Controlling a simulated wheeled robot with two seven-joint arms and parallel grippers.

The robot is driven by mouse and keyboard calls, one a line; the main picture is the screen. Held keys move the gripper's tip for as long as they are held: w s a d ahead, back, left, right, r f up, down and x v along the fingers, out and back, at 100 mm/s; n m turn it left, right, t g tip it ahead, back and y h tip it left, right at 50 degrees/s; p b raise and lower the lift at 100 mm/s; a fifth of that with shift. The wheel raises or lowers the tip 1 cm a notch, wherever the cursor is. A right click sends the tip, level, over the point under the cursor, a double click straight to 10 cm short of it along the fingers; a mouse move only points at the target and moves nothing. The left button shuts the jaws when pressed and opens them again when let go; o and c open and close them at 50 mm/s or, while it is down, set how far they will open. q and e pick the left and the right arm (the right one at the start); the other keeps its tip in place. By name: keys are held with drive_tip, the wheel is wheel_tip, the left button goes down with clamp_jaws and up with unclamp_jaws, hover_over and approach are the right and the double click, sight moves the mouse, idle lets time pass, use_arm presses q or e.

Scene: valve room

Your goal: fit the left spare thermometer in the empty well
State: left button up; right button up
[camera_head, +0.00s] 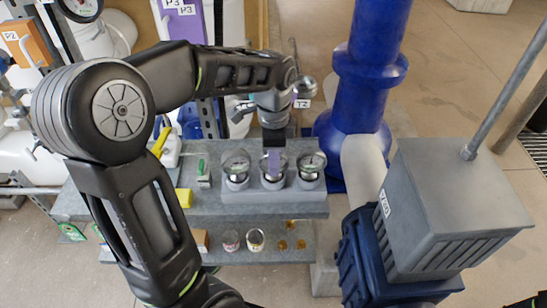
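Three round-dialed thermometers stand upright in a grey rack (247,198) on the shelf: a left one (236,163), a middle one (272,181) and a right one (312,162). My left gripper (274,150) points down over the rack, in front of the middle dial and to the right of the left one. Its fingers are too small and overlapped to tell whether they are open or shut. Behind the gripper is metal pipework with a round fitting (305,87) near a T2 label (302,103). I cannot make out the empty well. My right gripper is not in view.
The grey shelf (300,208) also holds a yellow block (184,197) and a green-handled tool (202,172). Jars (255,239) stand on the lower shelf. A blue pipe (362,90) and a grey motor box (445,205) stand to the right.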

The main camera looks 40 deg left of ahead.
use_arm(q)
drive_tip(key=o, duration=0.3)
drive_tip(key=shift+o, duration=0.2)
wheel_tip(320, 180, up, 8)
drive_tip(key=shift+w+a+f+b, duration=0.1)
drive_tip(key=shift+b, duration=0.6)
idle(0.5)
